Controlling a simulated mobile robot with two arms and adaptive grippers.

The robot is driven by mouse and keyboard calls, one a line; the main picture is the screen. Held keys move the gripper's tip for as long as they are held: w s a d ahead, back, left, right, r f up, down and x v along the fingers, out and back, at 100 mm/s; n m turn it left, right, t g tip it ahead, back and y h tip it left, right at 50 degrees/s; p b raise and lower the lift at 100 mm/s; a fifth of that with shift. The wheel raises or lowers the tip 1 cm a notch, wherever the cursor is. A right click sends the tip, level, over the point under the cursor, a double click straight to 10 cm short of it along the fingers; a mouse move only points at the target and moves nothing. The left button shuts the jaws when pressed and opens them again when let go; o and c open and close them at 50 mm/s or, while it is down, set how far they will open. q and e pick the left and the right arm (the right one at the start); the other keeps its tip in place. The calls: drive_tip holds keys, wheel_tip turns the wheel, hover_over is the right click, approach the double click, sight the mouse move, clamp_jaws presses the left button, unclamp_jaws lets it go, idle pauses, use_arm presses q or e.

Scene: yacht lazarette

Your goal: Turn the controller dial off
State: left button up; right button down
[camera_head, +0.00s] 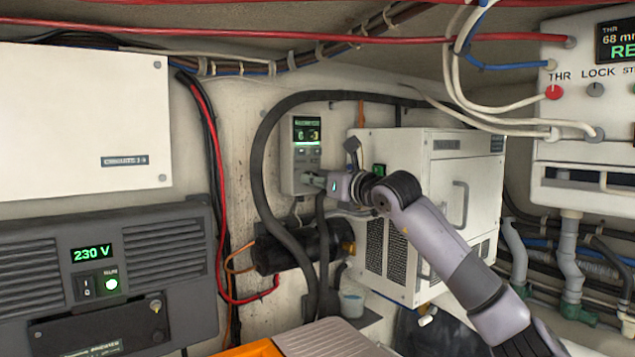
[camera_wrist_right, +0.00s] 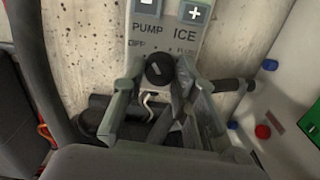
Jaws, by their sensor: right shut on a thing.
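The controller (camera_head: 304,153) is a narrow pale box on the wall with a green-lit display at its top. In the right wrist view its face (camera_wrist_right: 152,32) carries the words PUMP and ICE, a minus and a plus button, and small marks at the left and right, the left one seeming to read OFF. The black round dial (camera_wrist_right: 159,69) is below these words; which way its pointer faces is unclear. My right gripper (camera_head: 318,181) is at the controller's lower part. In the right wrist view its fingers (camera_wrist_right: 160,88) are shut on the dial from both sides.
A thick black hose (camera_head: 261,155) loops around the controller. A white cabinet (camera_head: 378,206) stands right of it, close to my right arm. A dark 230 V unit (camera_head: 150,247) is at the lower left. A black cylinder (camera_head: 297,248) is under the controller.

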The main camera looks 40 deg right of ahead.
drive_tip(key=n, duration=0.6)
drive_tip(key=shift+n, duration=0.4)
idle(0.3)
drive_tip(key=c, duration=1.3)
unclamp_jaws()
drive_tip(key=s, duration=0.4)
drive_tip(key=s+a, duration=0.1)
drive_tip(key=s, duration=0.7)
drive_tip(key=shift+a, duration=0.2)
